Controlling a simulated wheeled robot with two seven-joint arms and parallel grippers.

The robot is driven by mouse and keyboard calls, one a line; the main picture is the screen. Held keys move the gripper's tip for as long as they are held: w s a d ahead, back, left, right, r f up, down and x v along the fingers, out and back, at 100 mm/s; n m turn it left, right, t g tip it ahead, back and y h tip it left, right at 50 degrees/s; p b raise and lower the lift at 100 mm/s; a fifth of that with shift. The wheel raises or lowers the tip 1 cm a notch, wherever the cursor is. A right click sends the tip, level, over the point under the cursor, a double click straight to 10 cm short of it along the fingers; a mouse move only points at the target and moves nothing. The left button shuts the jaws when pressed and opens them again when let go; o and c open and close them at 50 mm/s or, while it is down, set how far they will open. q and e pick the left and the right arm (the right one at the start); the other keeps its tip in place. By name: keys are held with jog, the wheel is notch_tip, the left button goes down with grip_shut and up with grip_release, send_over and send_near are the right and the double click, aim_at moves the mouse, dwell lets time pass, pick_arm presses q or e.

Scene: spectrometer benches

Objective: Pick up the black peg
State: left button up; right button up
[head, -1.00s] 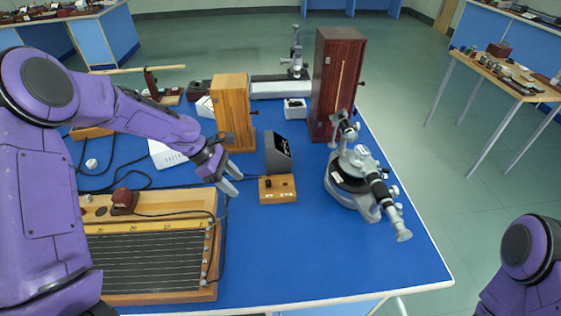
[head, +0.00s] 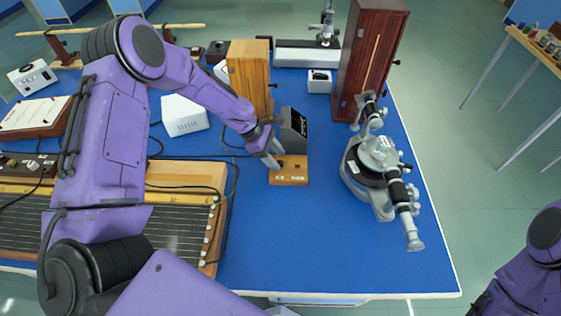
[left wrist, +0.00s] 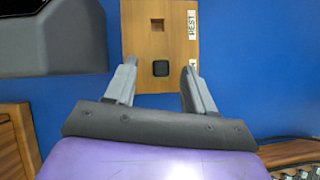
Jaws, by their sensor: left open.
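The black peg (left wrist: 161,68) shows in the left wrist view as a small dark square end in a wooden block (left wrist: 138,40). The block has an empty square hole and labels, one reading REST. The block (head: 291,178) stands in the middle of the blue bench in the head view, where I cannot make out the peg beside my gripper. My left gripper (head: 274,162) is open at the block. In the left wrist view its fingers (left wrist: 160,72) are on either side of the peg, with gaps between. My right gripper is out of frame.
A dark slanted box (head: 293,130) stands right behind the block. A spectrometer (head: 377,160) is to the right, with a tall dark wooden case (head: 370,60) behind. A lighter wooden box (head: 250,75) is behind left. A wired board (head: 180,225) lies front left. Blue bench in front is clear.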

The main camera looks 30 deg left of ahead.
pick_arm(q)
jog(key=shift+d+f, duration=0.4)
jog(key=shift+f, duration=0.1)
grip_shut()
jog(key=shift+r, duration=0.1)
